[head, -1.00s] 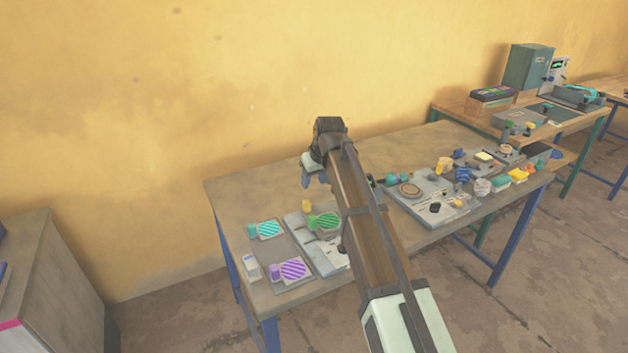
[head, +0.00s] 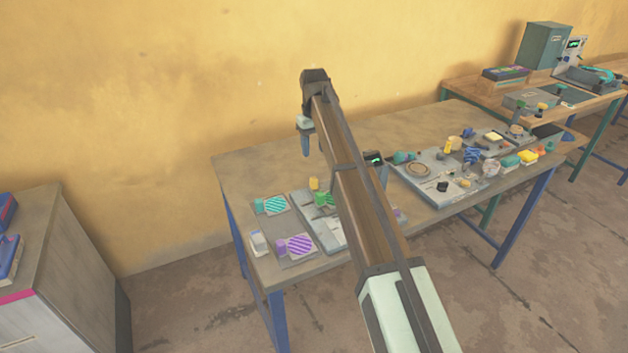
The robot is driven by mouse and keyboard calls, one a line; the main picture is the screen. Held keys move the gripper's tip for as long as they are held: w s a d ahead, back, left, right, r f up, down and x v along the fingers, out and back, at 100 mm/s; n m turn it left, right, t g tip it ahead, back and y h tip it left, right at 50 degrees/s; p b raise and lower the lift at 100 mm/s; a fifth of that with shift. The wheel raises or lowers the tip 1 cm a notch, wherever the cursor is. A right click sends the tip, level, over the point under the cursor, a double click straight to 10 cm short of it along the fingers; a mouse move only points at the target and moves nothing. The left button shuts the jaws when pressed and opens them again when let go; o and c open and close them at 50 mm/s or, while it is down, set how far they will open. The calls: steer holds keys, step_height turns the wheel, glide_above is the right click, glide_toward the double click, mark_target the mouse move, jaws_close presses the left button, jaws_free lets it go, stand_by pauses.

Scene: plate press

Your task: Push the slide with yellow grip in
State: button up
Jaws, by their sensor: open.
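A small yellow grip (head: 314,184) stands at the back of a grey fixture (head: 303,207) on the left part of the workbench. A green grip (head: 320,199) stands just in front of it. The body of the yellow-gripped slide cannot be made out, and my arm covers the fixture's right side.
Left of the fixture lie a teal striped plate (head: 275,204) and a purple striped plate (head: 301,245). A grey board (head: 425,182) with several small parts lies to the right, past my arm. The bench's back left (head: 250,165) is clear.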

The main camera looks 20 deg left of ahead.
mark_target(314, 178)
step_height(314, 178, down, 13)
stand_by(0.5)
jaws_close()
stand_by(0.4)
